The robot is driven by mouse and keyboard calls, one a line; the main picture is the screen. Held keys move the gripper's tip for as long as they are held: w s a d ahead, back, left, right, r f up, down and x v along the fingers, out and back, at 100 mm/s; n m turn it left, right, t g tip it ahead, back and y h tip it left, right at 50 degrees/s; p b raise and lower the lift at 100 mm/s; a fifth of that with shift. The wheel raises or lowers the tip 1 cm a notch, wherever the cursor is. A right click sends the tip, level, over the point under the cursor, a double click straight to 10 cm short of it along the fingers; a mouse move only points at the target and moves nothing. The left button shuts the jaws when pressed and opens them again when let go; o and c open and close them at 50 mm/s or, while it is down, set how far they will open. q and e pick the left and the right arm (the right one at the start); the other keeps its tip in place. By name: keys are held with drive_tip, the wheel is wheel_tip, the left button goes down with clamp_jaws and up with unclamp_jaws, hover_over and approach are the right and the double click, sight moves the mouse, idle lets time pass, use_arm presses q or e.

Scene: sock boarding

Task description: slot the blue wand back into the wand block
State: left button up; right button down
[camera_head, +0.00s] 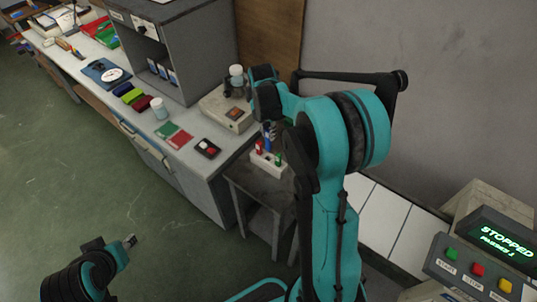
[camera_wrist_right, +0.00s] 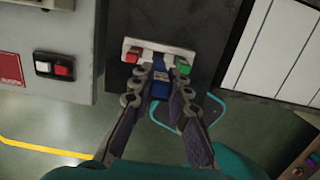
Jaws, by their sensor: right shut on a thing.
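The white wand block (camera_head: 266,166) stands on a small grey stand. A red wand (camera_head: 259,146) and a green wand (camera_head: 279,159) stand in it; in the right wrist view the red (camera_wrist_right: 132,56) is at the left and the green (camera_wrist_right: 183,67) at the right. My right gripper (camera_wrist_right: 161,84) is shut on the blue wand (camera_wrist_right: 160,89), which lines up with the middle of the block. The blue wand (camera_head: 268,132) also shows in the head view; whether it touches the block is hidden. My left gripper (camera_head: 129,241) is at lower left, away from the block; its jaws are unclear.
A long workbench (camera_head: 190,130) with a grey cabinet (camera_head: 165,50), jars, colour swatches and a red-button box (camera_head: 207,148) runs beside the stand (camera_head: 245,185). A control panel (camera_head: 480,270) reading STOPPED is at lower right. Green floor lies open at left.

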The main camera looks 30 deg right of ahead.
sight(269, 150)
wheel_tip(269, 150, down, 10)
drive_tip(key=shift+f+b, duration=0.1)
drive_tip(key=shift+b, duration=1.05)
drive_tip(key=c, duration=1.9)
unclamp_jaws()
drive_tip(key=shift+f, duration=0.1)
drive_tip(key=shift+o, duration=0.8)
